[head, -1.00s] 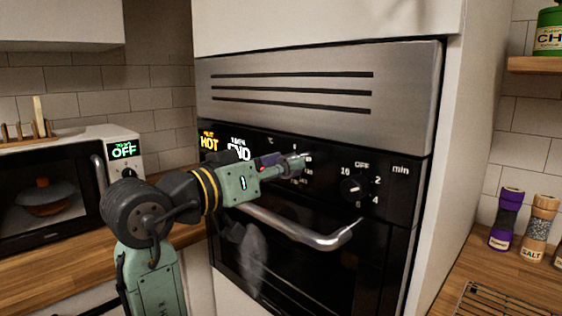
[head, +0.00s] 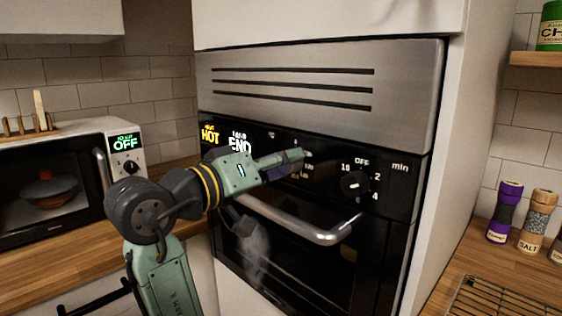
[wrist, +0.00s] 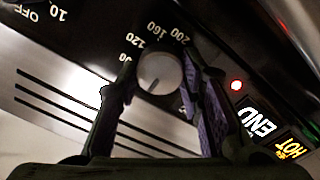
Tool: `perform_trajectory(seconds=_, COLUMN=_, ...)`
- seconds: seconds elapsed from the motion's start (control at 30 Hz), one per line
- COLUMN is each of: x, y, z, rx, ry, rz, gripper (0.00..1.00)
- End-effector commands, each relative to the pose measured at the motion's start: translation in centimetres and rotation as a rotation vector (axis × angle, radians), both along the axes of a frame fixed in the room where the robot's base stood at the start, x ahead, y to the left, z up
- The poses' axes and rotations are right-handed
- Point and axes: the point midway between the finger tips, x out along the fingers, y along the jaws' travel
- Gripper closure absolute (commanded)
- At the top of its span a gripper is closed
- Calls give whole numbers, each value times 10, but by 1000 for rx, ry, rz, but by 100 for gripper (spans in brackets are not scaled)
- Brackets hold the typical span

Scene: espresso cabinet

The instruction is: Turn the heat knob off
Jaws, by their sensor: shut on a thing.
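The heat knob (wrist: 160,72) is a round grey dial on the black oven panel, with 120, 160 and 200 marked around it. A dark line on its face points toward the lower part of the wrist view. My gripper (wrist: 163,80) has one purple-padded finger on each side of the knob and is shut on it. In the head view my gripper (head: 298,155) reaches the panel from the left and hides most of this knob. The panel display (head: 225,141) reads HOT in yellow and END in white. A red light (wrist: 236,85) glows beside the knob.
A second knob (head: 355,184), marked in minutes with OFF at its top, sits to the right. The oven handle (head: 300,230) runs below my gripper. A microwave (head: 50,195) stands left, and spice grinders (head: 505,212) stand on the right counter.

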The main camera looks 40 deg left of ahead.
Motion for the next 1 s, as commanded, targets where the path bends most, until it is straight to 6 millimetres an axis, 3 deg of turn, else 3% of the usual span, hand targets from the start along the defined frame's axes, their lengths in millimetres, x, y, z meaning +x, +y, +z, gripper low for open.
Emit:
perform_trajectory(seconds=0.07, x=0, y=0, z=0, rx=-1, ry=0, rz=0, gripper=94)
perform_trajectory(seconds=0.1, x=0, y=0, z=0, rx=-1, ry=0, rz=0, gripper=65)
perform_trajectory(seconds=0.4, x=0, y=0, z=0, rx=0, ry=0, rz=0, gripper=46)
perform_trajectory(seconds=0.77, x=-4, y=1, z=0, rx=1, ry=-1, rz=1, gripper=46)
perform_trajectory(seconds=1.0, x=-45, y=4, z=1, rx=0, ry=-2, rz=4, gripper=46)
